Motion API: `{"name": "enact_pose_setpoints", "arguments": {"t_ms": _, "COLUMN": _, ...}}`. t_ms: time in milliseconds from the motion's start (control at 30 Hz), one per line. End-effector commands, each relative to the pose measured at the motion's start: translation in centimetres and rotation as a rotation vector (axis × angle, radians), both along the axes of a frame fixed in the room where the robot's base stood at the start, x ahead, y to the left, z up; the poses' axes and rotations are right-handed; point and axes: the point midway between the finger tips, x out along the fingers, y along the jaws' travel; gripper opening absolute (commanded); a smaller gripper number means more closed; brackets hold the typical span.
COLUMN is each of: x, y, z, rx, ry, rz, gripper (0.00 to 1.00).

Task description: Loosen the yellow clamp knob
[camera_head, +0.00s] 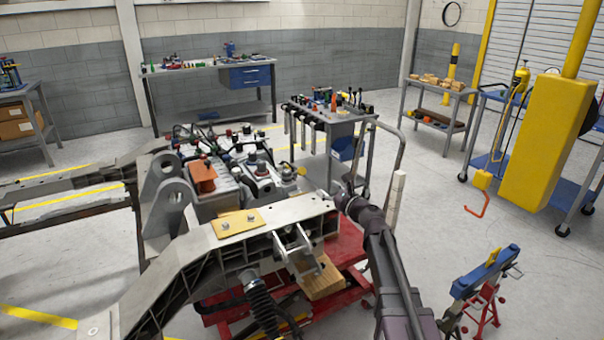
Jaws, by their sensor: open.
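I cannot pick out a yellow clamp knob with certainty. A small yellow part (301,171) sits at the right side of the metal engine assembly (262,178). A flat yellow plate (237,222) with two bolts lies on top of the grey chassis beam (190,255). My dark arm rises from the lower right, and my gripper (342,199) is at its far end, close to the beam's right end. The gripper is open; its fingers are small and dark, and I cannot tell whether they touch anything.
A red lift (345,250) stands under the beam, with a wooden block (322,283). A blue-topped stand (485,270) with red legs is at lower right. A yellow hoist post (545,145) stands at right. A tool cart (335,115) is behind. Floor between cart and hoist is clear.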

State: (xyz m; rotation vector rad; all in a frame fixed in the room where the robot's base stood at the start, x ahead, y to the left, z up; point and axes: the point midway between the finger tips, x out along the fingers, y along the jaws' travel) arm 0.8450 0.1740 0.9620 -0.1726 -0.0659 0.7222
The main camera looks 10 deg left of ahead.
Motion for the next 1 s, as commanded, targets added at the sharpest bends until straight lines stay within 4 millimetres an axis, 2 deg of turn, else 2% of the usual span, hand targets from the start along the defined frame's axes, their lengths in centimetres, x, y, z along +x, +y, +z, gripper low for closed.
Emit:
{"name": "enact_pose_setpoints", "arguments": {"t_ms": 367, "x": 2.3, "y": 1.8, "z": 0.0, "rx": -0.002, "ry": -0.001, "rz": 0.001, "gripper": 0.77}}
{"name": "enact_pose_setpoints", "arguments": {"t_ms": 1000, "x": 9.2, "y": 7.9, "z": 0.0, "rx": -0.002, "ry": -0.001, "rz": 0.000, "gripper": 0.77}}
